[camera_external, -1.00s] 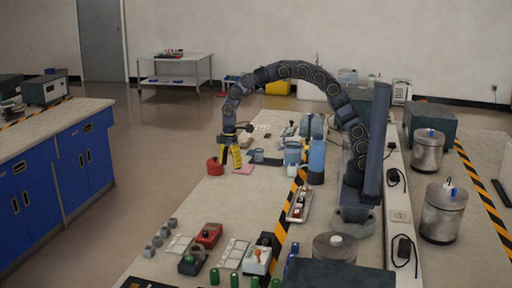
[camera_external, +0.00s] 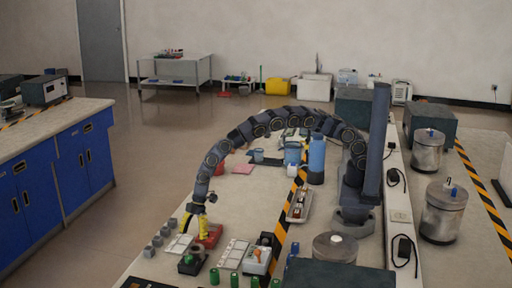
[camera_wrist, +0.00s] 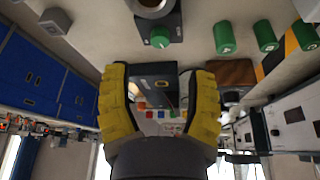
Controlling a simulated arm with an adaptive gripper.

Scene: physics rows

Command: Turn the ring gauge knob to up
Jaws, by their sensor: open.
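Three small knob boxes stand on the near part of the bench: a red box (camera_external: 212,239), a dark box (camera_external: 192,265) with a green knob (camera_external: 188,259), and a white box (camera_external: 257,262) with an orange knob (camera_external: 257,254). Which one is the ring gauge is not clear. In the wrist view the green knob (camera_wrist: 160,38) sits on a dark box below a round metal ring (camera_wrist: 152,5). My gripper (camera_external: 203,233) has yellow fingers, open and empty, by the red box and partly hiding it. In the wrist view its fingers (camera_wrist: 160,100) are spread apart. The knob's pointing direction is too small to read.
Several green cylinders (camera_external: 235,280) stand at the near edge. Several grey blocks (camera_external: 157,241) line the left edge. White panels (camera_external: 233,252) lie between the boxes. A blue bottle (camera_external: 317,155) and a tray (camera_external: 299,204) stand farther back.

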